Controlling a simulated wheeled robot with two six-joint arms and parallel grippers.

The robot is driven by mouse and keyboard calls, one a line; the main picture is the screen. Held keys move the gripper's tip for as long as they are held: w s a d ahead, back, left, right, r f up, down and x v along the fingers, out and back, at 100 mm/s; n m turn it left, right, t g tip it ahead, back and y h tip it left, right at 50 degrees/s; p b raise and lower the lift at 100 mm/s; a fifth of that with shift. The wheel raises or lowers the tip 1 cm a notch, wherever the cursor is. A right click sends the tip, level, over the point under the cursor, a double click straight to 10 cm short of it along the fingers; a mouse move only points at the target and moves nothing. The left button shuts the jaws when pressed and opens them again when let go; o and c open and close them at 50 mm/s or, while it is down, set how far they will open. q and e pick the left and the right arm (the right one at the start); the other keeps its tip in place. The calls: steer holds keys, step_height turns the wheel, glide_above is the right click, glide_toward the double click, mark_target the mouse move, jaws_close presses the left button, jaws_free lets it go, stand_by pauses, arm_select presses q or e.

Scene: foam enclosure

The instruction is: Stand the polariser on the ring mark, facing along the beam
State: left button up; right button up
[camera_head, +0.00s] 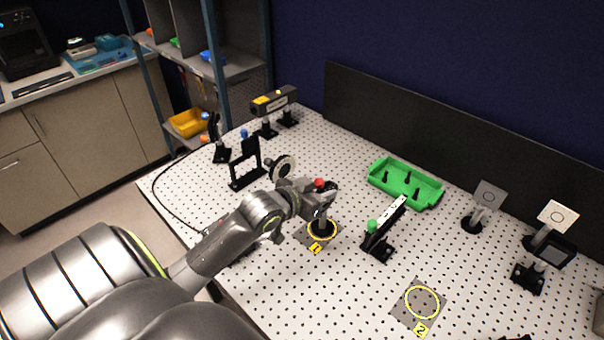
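A small optic with a red knob (319,183), which looks like the polariser, stands upright on a post. Its round black base (322,228) is inside the yellow ring mark labelled 1 (311,235). My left gripper (322,197) is at the upper part of this optic, just under the red knob. The fingers and the optic overlap, so I cannot tell whether they grip it, and the way its face points is mostly hidden. A second yellow ring mark, labelled 2 (438,304), is empty at the front right. My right gripper does not show clearly.
A round-faced mount (284,168), a black frame mount (245,165) and a laser-like box (274,99) stand behind my gripper. A green-knobbed mount (377,239) is to the right. A green tray (405,185) lies behind. Plates on posts (489,195) stand farther right. The perforated board (330,290) is clear in front.

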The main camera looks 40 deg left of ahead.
arm_select(q)
steer(key=v, duration=1)
steer(key=shift+s, duration=0.15)
